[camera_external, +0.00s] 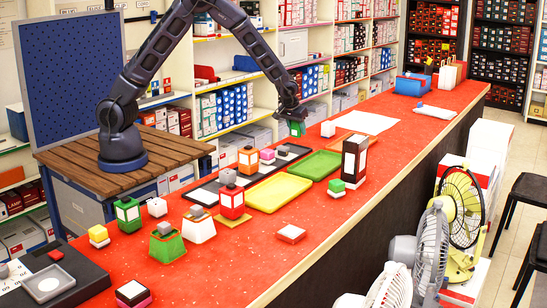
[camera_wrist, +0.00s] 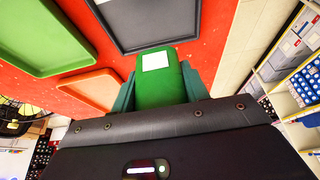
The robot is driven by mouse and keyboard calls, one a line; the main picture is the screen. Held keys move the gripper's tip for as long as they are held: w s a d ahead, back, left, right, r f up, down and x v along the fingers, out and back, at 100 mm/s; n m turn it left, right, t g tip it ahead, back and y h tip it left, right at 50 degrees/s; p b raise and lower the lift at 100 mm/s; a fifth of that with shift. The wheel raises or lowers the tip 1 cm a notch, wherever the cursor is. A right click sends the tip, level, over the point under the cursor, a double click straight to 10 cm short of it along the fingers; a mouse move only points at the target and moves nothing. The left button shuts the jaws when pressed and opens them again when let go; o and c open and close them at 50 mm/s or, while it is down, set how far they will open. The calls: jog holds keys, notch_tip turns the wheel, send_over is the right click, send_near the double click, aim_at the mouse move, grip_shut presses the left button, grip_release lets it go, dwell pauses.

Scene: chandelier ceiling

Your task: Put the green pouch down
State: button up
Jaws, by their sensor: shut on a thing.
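My gripper (camera_external: 291,112) hangs over the far side of the red counter and is shut on the green pouch (camera_external: 297,129). In the wrist view the green pouch (camera_wrist: 152,92), with a white label on top, sits between the two teal fingers of my gripper (camera_wrist: 158,88). The pouch appears held above the counter; its exact height, and its underside, cannot be made out.
The red counter (camera_external: 200,270) holds a green tray (camera_external: 313,166), a yellow tray (camera_external: 278,193), an orange tray (camera_wrist: 92,90) and a dark tray (camera_wrist: 150,42). A white block (camera_external: 328,129) stands right of the pouch. Several boxes and pouches crowd the near left; shelves line the back.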

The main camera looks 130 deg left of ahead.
aim_at(296, 148)
jog(key=shift+f, duration=2.65)
jog(key=shift+f, duration=0.1)
jog(key=o, duration=1)
jog(key=v, duration=1.2)
jog(key=shift+d, duration=0.1)
